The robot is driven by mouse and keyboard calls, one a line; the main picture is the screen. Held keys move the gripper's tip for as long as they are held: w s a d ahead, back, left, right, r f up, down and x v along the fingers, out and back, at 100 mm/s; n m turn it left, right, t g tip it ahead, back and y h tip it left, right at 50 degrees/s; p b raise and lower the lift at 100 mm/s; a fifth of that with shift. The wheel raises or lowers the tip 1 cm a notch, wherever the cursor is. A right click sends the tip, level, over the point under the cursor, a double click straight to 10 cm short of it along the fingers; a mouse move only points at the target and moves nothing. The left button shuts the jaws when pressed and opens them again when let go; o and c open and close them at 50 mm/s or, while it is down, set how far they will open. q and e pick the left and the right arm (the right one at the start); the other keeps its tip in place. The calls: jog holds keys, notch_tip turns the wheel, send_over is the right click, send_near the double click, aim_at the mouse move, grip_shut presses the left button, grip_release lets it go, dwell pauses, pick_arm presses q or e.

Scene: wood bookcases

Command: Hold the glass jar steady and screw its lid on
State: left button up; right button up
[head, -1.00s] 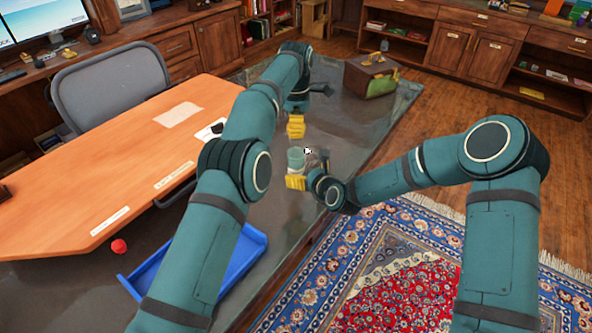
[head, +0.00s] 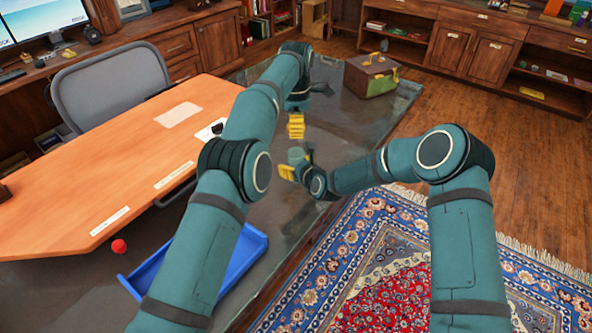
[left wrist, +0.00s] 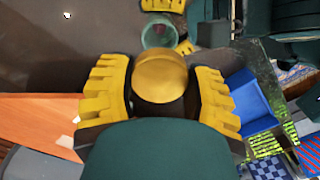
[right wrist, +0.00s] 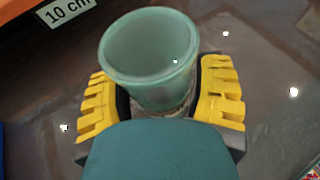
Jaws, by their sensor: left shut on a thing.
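The greenish glass jar (right wrist: 150,62) stands upright and lidless on the dark glass table. It also shows in the head view (head: 296,155) and the left wrist view (left wrist: 158,34). My right gripper (right wrist: 160,85) has one finger on each side of the jar. I cannot tell whether its pads touch the glass. My left gripper (left wrist: 160,85) is shut on the round gold lid (left wrist: 160,72). In the head view, my left gripper (head: 296,128) is above and beyond the jar, apart from it. The lid is hard to make out there.
A blue tray (head: 252,246) and a small red ball (head: 119,246) are on the near part of the glass table (head: 345,118). A brown and green box (head: 372,75) stands at its far end. An orange wooden desk (head: 120,175) lies left.

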jog(key=c, duration=0.7)
pick_arm(q)
jog(key=shift+f, duration=2.45)
pick_arm(e)
jog(key=shift+c, duration=0.3)
pick_arm(q)
jog(key=shift+f, duration=0.9)
jog(key=shift+f, duration=0.55)
